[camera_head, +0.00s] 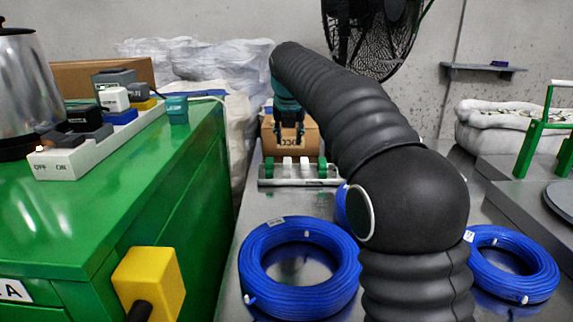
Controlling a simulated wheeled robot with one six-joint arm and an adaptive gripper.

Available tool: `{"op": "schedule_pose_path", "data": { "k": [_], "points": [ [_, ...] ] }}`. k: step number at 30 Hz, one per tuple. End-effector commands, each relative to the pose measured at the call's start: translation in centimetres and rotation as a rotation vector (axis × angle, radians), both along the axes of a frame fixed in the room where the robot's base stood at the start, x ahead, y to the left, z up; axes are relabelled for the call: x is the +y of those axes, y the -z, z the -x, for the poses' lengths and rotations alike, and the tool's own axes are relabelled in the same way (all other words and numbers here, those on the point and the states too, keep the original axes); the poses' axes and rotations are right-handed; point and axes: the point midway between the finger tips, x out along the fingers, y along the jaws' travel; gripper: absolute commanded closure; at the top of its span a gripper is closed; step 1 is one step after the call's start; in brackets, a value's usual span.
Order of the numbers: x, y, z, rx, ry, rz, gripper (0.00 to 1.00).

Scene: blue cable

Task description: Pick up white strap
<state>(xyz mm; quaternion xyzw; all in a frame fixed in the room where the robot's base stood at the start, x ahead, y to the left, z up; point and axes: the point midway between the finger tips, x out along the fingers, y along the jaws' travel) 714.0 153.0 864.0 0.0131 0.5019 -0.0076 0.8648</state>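My gripper (288,140) hangs at the far end of my black-sleeved arm, pointing down in front of a cardboard box. Its two dark fingers look apart, with nothing visible between them. Just below and nearer stands a low rack (262,183) on the metal table. It holds white pieces (304,166) in the middle, which may be the white straps, with green pieces (269,167) at the sides. The fingertips appear above the white pieces; the exact gap is unclear. A blue cable coil (257,275) lies nearer, with small white bands on it.
Another blue coil (540,278) lies at right, and a third is mostly hidden behind my arm. A green cabinet (150,190) with a power strip (60,163) and kettle (25,85) borders the left. The cardboard box (310,138) stands behind the rack. A green-framed item (530,140) is at right.

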Motion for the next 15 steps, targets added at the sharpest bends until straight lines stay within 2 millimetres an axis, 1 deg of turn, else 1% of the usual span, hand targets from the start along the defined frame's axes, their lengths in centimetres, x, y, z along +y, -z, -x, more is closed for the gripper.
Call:
{"op": "schedule_pose_path", "data": {
  "k": [5,12,15],
  "points": [
    [0.2,1.5,-1.1,0.0,-0.03,0.018,0.62],
    [0.4,5.3,-3.2,0.001,-0.03,0.017,0.62],
    [0.4,6.5,-3.9,0.001,-0.03,0.016,0.62]
  ]
}}
